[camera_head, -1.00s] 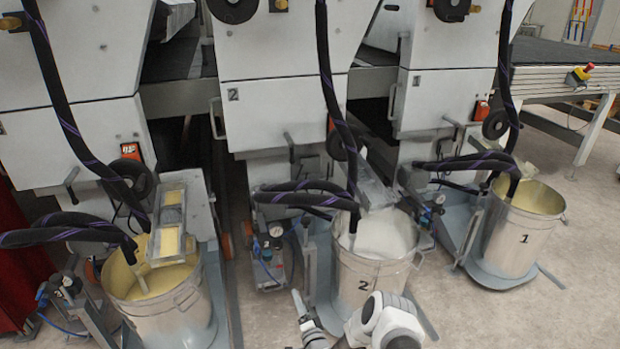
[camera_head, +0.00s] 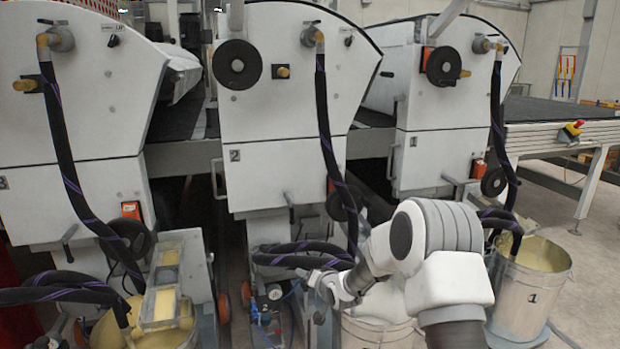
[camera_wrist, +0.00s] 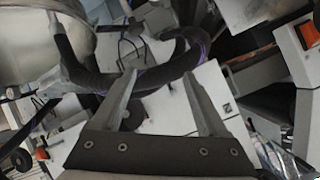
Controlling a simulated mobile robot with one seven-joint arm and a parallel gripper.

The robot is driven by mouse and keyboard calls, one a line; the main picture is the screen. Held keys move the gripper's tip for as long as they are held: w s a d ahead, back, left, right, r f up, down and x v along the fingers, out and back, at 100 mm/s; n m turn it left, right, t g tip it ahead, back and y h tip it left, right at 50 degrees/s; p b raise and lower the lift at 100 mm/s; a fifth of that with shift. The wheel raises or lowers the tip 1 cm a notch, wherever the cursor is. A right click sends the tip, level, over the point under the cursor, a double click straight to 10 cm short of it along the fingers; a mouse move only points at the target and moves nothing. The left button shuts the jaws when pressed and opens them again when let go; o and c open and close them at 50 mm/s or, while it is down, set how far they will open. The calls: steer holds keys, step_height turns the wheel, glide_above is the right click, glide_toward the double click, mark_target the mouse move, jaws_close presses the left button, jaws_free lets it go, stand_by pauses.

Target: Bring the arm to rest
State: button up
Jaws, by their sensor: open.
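Beyond the fingers are black hoses (camera_wrist: 90,80) and white machine panels. In the head view the gripper end is small, near the hoses left of bucket 2, and its fingers are hard to make out. My arm hides part of bucket 2 and the machine behind it.
White coater machines (camera_head: 285,120) stand in a row behind. Bucket 1 (camera_head: 525,300) stands at the right, and a bucket with yellowish contents (camera_head: 105,335) at the lower left. Black hoses (camera_head: 300,255) hang in front. Open floor (camera_head: 590,285) lies at the right.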

steer(key=s+d+r+n+g+h, duration=0.1)
steer(key=s+d+r+h, duration=0.1)
steer(key=s+d+r, duration=0.55)
steer(key=s+d+r+n+g+h, duration=0.1)
steer(key=s+d+r+g+h, duration=0.1)
steer(key=s+r, duration=0.95)
steer(key=s+d+r+g, duration=0.1)
steer(key=s+d+r, duration=0.1)
steer(key=s, duration=1.2)
steer(key=s+d+r+g, duration=0.1)
steer(key=s+d+g, duration=0.1)
steer(key=s, duration=1.1)
step_height(320, 180, up, 29)
steer(key=p, duration=2.8)
steer(key=shift+n+p, duration=0.3)
steer(key=shift+n, duration=0.1)
steer(key=shift+w+f, duration=0.1)
steer(key=shift+f, duration=0.05)
